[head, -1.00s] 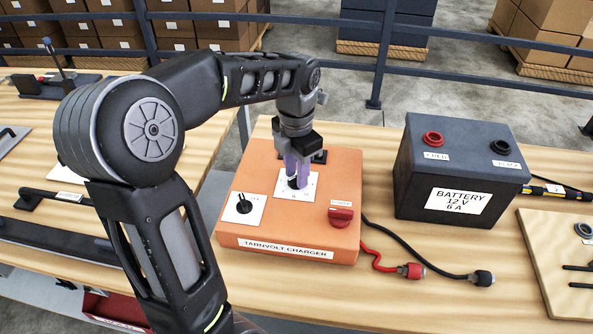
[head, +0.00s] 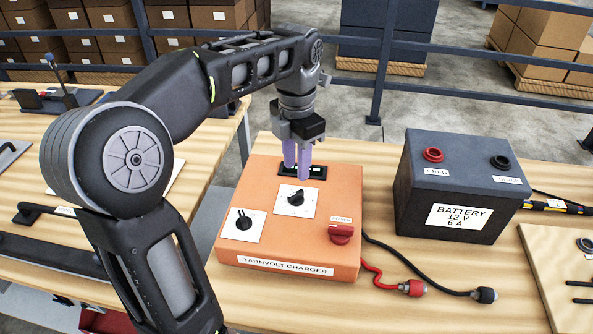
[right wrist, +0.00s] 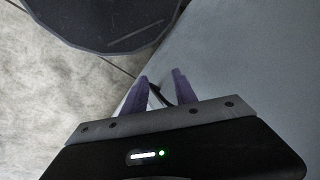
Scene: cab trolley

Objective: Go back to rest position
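My left gripper (head: 297,170) is above the orange charger (head: 283,239), its two purple fingers pointing down with a gap between them and nothing held. The fingers partly cover the small dark display with green marks (head: 317,172). Below them, clear of the fingers, is a black knob (head: 296,197) on a white plate. A second black knob (head: 243,219) is at the left and a red switch (head: 341,233) at the right. My right gripper shows in the right wrist view (right wrist: 160,75), its purple fingers apart with nothing clearly held.
A dark battery (head: 457,185) with red and black terminals stands right of the charger. The red clamp (head: 413,288) and black clamp (head: 485,295) lie on the wooden bench (head: 430,315). A dark metal railing (head: 372,120) runs behind. A wooden board (head: 548,265) is at the right.

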